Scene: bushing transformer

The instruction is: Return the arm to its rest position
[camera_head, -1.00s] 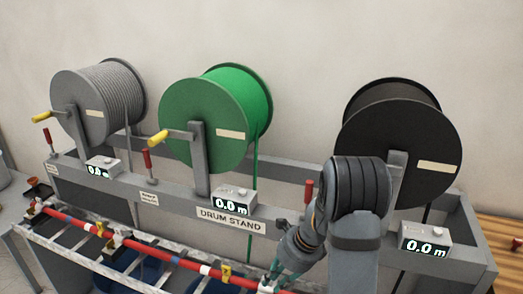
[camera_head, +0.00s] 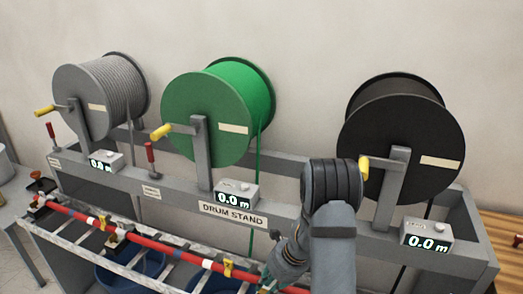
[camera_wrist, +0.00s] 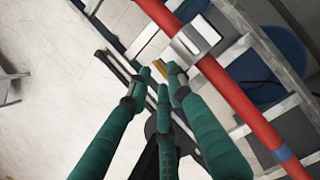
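My arm (camera_head: 331,205) reaches down in front of the drum stand at the right of centre in the head view. My gripper (camera_wrist: 155,77) has green fingers with dark tips. In the wrist view the fingertips are apart, with a narrow gap between them, and I see nothing clasped. A small yellow piece (camera_wrist: 161,68) shows beside the tips; I cannot tell whether it touches them. The red bar (camera_wrist: 235,95) with a pale clamp block (camera_wrist: 190,43) passes just beyond. In the head view the gripper is mostly cut off by the bottom edge.
The drum stand (camera_head: 232,215) carries a grey drum (camera_head: 83,100), a green drum (camera_head: 205,120) and a black drum (camera_head: 400,145), with yellow cranks and counters. The ladder-like rack (camera_head: 60,235) lies in front, with blue tubs (camera_head: 130,275) below. Open floor (camera_wrist: 50,60) is at left.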

